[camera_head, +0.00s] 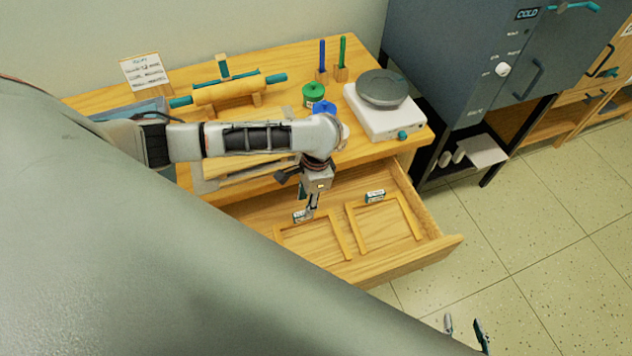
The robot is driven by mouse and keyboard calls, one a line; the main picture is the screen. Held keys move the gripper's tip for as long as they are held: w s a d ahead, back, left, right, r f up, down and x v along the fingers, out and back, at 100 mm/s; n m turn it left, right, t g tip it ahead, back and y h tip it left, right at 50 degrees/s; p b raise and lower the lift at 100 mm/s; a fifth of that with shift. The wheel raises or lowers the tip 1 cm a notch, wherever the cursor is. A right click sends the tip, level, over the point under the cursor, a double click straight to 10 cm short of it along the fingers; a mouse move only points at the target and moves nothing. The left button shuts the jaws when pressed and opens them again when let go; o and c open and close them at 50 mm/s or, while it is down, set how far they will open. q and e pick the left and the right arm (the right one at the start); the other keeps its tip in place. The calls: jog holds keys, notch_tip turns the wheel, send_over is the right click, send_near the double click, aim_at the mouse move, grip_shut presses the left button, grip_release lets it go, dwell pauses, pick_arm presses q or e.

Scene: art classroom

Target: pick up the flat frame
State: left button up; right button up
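Two flat, thin wooden frames lie side by side in the open drawer: a left frame (342,236) and a right frame (401,219). Each has a small white-and-dark tag at its far edge; the writing is too small to read. My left gripper (308,208) points down into the drawer at the far edge of the left frame, beside its tag (298,217). Whether its fingers touch the frame or are closed on it is unclear. My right gripper (465,332) is at the bottom edge, fingers apart and empty, above the floor. My arm hides the left frame's near part.
The open drawer (430,247) juts from a wooden table (285,62). On the table are a rolling pin (228,91), a green-lidded jar (314,94), upright tools and a white turntable unit (383,120). A grey kiln cabinet (440,65) stands right. Floor at right is clear.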

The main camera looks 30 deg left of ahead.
aim_at(303, 212)
pick_arm(q)
jog(key=shift+s+f, duration=0.15)
jog(key=shift+f, duration=0.45)
jog(key=shift+s+a+f+b, duration=0.2)
jog(key=shift+f+b, duration=0.1)
jog(key=shift+f, duration=0.3)
jog(key=f, duration=0.1)
jog(key=f+b, duration=0.1)
jog(key=f, duration=0.2)
jog(key=shift+a+f+b, duration=0.15)
jog(key=shift+a+b, duration=0.15)
jog(key=shift+f, duration=0.25)
grip_shut()
pick_arm(e)
jog(key=shift+w+a+r+t+y, duration=0.15)
jog(key=shift+w+a+y, duration=0.1)
jog(key=shift+a, duration=0.3)
jog(key=shift+w+a+r+t+y, duration=0.15)
jog(key=shift+w+a, duration=0.05)
jog(key=shift+a, duration=0.35)
